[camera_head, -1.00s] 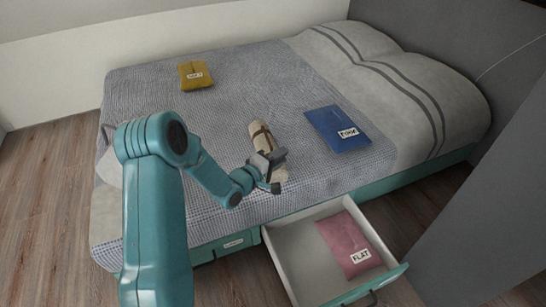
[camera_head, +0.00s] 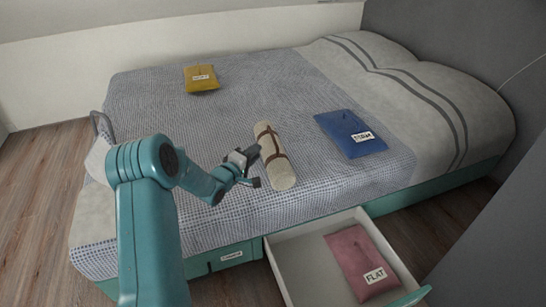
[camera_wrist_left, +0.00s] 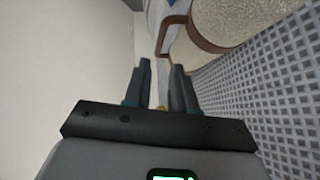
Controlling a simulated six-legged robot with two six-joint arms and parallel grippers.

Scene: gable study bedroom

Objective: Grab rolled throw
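The rolled throw (camera_head: 275,158) is a cream roll with brown straps, lying on the patterned bed cover near the front edge of the bed. My left gripper (camera_head: 256,166) is just left of the roll in the head view. In the left wrist view, the roll's round end (camera_wrist_left: 230,18) and a brown strap show at the upper right, outside the gap between the fingers. The left gripper's fingers (camera_wrist_left: 159,85) stand apart with nothing between them. Whether a finger touches the roll cannot be told. My right gripper is not in view.
A yellow labelled packet (camera_head: 201,78) and a blue one (camera_head: 350,134) lie on the bed (camera_head: 130,95). Below the bed, an open drawer (camera_head: 293,262) holds a pink packet (camera_head: 356,258). Bed cover around the roll is clear.

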